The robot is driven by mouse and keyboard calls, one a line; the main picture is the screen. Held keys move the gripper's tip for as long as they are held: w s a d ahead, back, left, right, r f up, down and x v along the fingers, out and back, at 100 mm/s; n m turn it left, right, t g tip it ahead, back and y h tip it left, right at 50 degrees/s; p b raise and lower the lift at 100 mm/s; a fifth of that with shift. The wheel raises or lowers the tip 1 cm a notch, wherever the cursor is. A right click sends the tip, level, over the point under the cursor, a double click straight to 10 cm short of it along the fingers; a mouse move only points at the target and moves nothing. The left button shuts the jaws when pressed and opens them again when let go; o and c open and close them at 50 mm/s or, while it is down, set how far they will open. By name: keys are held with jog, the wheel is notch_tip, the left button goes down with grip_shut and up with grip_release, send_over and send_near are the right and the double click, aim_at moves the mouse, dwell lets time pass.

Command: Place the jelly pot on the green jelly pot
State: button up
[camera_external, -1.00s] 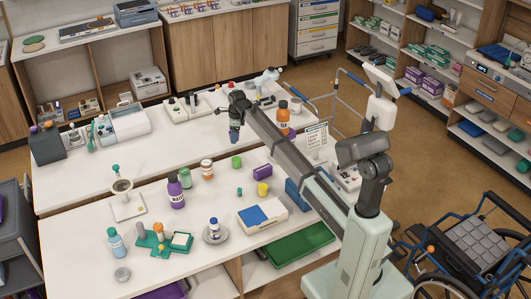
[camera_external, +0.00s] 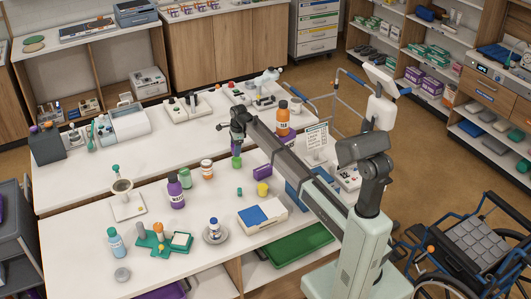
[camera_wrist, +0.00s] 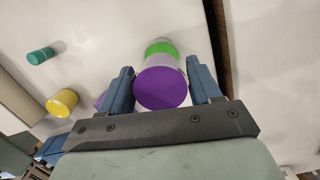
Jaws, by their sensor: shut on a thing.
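My gripper (camera_wrist: 161,88) is shut on the purple jelly pot (camera_wrist: 161,88), which lies between its two blue fingers in the wrist view. The green jelly pot (camera_wrist: 161,47) shows just beyond the purple pot, partly hidden by it. In the external view, the purple pot (camera_external: 236,149) hangs under my gripper, directly above the green pot (camera_external: 236,162) on the white table. The two pots appear almost in line, and I cannot tell whether they touch.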

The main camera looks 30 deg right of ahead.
jog(key=shift+f, duration=1.45)
jog(key=shift+f, duration=0.1)
jog(key=o, duration=1.1)
jog(key=r, duration=0.4)
jog(key=d+r, duration=0.1)
jog(key=r, duration=0.7)
jog(key=shift+s+d, duration=0.1)
jog(key=shift+d, duration=0.15)
